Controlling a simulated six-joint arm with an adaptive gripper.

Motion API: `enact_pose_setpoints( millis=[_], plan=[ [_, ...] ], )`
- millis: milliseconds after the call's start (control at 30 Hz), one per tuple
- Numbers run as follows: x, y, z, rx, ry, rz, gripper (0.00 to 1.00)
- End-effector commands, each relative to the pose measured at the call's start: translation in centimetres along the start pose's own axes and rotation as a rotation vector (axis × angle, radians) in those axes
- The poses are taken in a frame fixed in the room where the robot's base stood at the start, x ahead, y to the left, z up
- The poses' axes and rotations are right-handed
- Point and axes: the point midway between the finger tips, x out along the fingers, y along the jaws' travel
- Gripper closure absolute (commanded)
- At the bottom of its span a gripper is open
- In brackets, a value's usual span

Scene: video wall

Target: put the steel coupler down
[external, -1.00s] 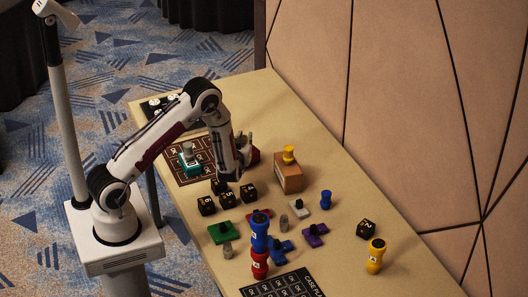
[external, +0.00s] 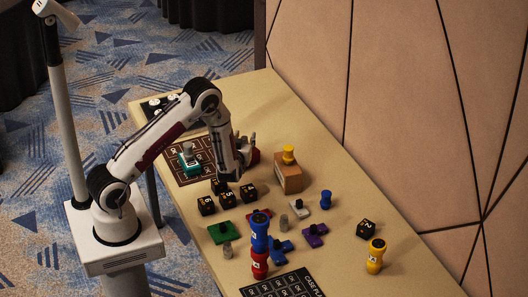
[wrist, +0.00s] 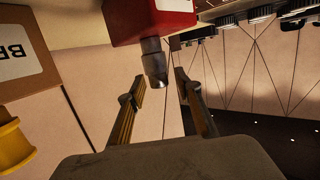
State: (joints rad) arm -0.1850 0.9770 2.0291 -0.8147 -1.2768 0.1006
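The steel coupler (wrist: 154,62) is a grey stepped metal cylinder in the upper middle of the wrist view. It stands on a red block (wrist: 150,18), which appears upside down there. My gripper (wrist: 160,80) is open, with its fingertips on either side of the coupler and a visible gap on each side. In the external view my gripper (external: 248,143) is low beside the red block (external: 254,156), which it partly covers. I cannot make out the coupler clearly there.
A cardboard box (external: 288,178) with a yellow knob (external: 288,152) stands right of my gripper. Black numbered cubes (external: 227,194) sit in front. A teal piece (external: 188,158) is on the dark grid mat to the left. Several coloured pieces crowd the near table; the far table end is fairly clear.

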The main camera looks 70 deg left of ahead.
Motion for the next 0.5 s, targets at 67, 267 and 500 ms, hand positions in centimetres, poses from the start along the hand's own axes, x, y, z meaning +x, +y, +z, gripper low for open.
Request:
enact_pose_setpoints(
  millis=[67, 267, 500],
  plan=[
    [-0.5, 0.1, 0.0, 0.001, -0.001, 0.001, 0.66],
    [-2.5, 0.1, -0.1, 0.000, 0.000, 0.002, 0.66],
    [-6.1, 0.2, -0.1, 0.001, -0.001, 0.003, 0.66]
  ],
)
